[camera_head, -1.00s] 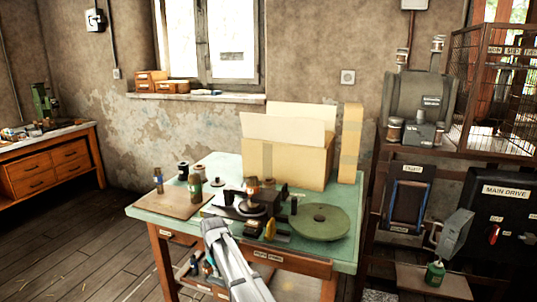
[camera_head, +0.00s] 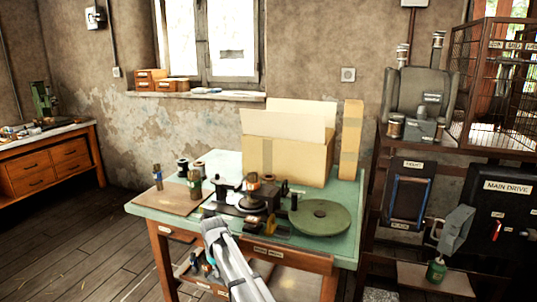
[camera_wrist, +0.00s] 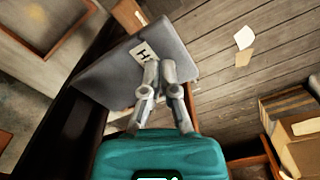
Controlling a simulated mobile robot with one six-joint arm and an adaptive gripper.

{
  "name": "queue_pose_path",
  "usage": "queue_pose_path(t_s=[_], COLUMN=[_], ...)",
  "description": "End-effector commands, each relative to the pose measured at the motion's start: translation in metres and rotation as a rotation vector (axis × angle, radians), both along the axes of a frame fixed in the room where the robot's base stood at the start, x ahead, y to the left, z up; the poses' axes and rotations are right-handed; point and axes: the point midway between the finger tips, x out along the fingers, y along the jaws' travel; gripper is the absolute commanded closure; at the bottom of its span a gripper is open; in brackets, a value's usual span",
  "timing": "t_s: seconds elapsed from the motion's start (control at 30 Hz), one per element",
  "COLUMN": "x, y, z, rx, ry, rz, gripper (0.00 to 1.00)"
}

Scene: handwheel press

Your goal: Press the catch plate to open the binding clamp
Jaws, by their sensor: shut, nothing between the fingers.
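In the wrist view, a flat grey plate (camera_wrist: 125,68) with a white label starting with "H" lies tilted just past my gripper. My gripper (camera_wrist: 160,68) has its two pale fingers together and empty. Its fingertips overlap the plate and its label in the picture; I cannot tell whether they touch it. In the head view, my pale arm reaches up to the front edge of the green table, and its fingertips cannot be made out. I cannot identify the binding clamp with certainty, nor confirm that the grey plate is the catch plate.
The green table (camera_head: 152,209) carries a green disc (camera_head: 319,218), spools, bottles and an open cardboard box (camera_head: 285,165). A rack at right holds the black MAIN DRIVE panel (camera_head: 507,205) and a tilted grey box (camera_head: 456,228). Floorboards (camera_wrist: 221,110) are open beyond the plate.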

Motion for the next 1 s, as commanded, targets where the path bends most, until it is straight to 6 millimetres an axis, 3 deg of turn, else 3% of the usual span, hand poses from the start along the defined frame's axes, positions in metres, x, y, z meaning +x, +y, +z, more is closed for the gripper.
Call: queue_pose_path(t_s=[0.8,1.0], x=[0.000,0.000], y=[0.000,0.000], z=[0.061,0.066], rx=[0.000,0.000], ry=[0.000,0.000], rz=[0.000,0.000], gripper=[1.00,1.00])
